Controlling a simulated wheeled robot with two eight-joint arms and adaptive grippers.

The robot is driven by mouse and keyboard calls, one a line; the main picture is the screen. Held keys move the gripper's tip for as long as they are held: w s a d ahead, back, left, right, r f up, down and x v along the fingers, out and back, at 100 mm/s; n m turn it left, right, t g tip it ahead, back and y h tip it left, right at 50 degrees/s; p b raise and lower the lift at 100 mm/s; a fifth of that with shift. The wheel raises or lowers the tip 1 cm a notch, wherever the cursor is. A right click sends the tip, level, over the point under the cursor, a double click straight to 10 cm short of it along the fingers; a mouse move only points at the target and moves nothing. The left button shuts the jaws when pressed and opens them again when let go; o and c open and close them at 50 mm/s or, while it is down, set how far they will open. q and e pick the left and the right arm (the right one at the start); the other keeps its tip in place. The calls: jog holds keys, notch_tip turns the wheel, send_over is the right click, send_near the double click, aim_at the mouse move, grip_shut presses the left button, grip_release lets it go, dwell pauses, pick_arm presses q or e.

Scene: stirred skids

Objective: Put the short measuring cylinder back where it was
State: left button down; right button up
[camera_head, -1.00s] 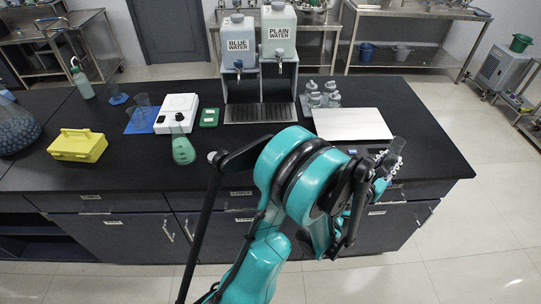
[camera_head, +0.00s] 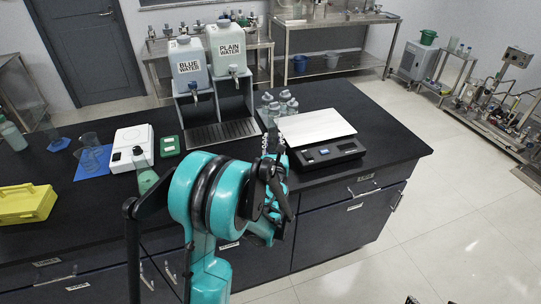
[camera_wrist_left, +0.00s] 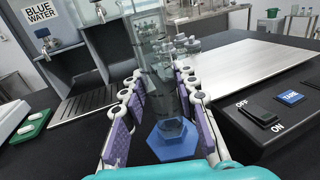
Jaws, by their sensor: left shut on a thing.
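My left gripper (camera_head: 272,143) is shut on a clear measuring cylinder with a blue hexagonal base. In the left wrist view the gripper (camera_wrist_left: 165,105) has its purple-padded fingers on both sides of the clear tube (camera_wrist_left: 154,55), with the blue base (camera_wrist_left: 175,147) below them. In the head view the cylinder shows only as a small dark shape among the fingers, in front of the bottle group and left of the balance. Whether its base touches the bench is unclear.
The balance (camera_head: 333,153) with a broad pale plate stands just right of the gripper. Several capped bottles (camera_head: 279,104) stand behind.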

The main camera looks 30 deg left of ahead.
aim_at(271, 153)
pick_arm(q)
jog(key=shift+a+f, duration=0.4)
jog(key=shift+a, duration=0.05)
notch_tip(271, 153, down, 4)
jog(key=shift+b, duration=1.1)
jog(key=shift+s+r, duration=0.1)
jog(key=shift+r, duration=0.05)
jog(key=c, duration=1.6)
grip_release()
jog(key=shift+f, duration=0.2)
jog(key=o, duration=0.4)
jog(key=shift+o, duration=0.2)
jog(key=shift+r, duration=0.1)
jog(key=shift+r, duration=0.1)
